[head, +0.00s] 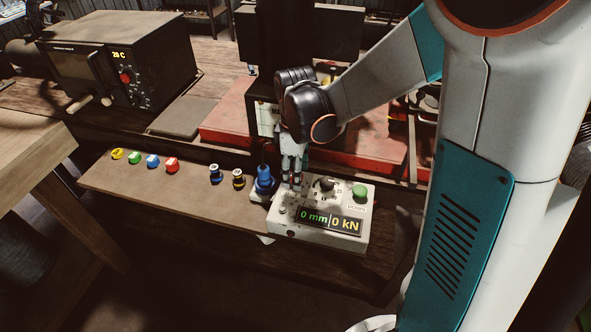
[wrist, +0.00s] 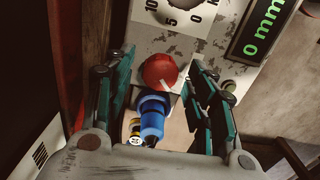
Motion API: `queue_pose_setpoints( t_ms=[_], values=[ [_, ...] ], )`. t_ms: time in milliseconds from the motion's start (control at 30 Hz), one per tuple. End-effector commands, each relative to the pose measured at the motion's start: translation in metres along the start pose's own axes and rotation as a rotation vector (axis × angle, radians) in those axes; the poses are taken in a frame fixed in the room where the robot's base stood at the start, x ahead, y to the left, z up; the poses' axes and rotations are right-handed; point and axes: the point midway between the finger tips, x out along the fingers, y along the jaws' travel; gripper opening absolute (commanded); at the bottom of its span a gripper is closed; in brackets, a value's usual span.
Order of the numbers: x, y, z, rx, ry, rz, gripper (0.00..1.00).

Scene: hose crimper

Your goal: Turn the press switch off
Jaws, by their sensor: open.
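The press control box (head: 300,230) is a worn white panel at the table's right end. Its display (head: 331,220) reads 0 mm and 0 kN. In the wrist view a round red knob (wrist: 160,71) with a white pointer line, which looks like the press switch, lies between my fingertips. My gripper (wrist: 162,64) is open, with a finger on either side of the knob. I cannot tell whether the fingers touch it. In the head view my gripper (head: 291,177) points down over the box's left part and mostly hides the knob.
A blue fitting (head: 263,181) stands just left of the box and shows below the knob in the wrist view (wrist: 151,118). A black dial (head: 325,184) and a green button (head: 360,191) are to the right. Several coloured pieces (head: 152,161) lie along the bench.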

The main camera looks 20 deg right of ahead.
Motion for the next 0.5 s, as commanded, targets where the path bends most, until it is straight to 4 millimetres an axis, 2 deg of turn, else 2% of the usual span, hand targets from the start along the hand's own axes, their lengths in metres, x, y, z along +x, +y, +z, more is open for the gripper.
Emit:
queue_pose_setpoints(
  t_ms=[167,267,500],
  values=[
    [-0.003,0.000,0.000,0.000,0.000,0.000,0.51],
    [-0.013,0.000,0.000,0.000,0.000,0.000,0.51],
    [-0.057,0.000,0.000,0.000,0.000,0.000,0.51]
  ],
)
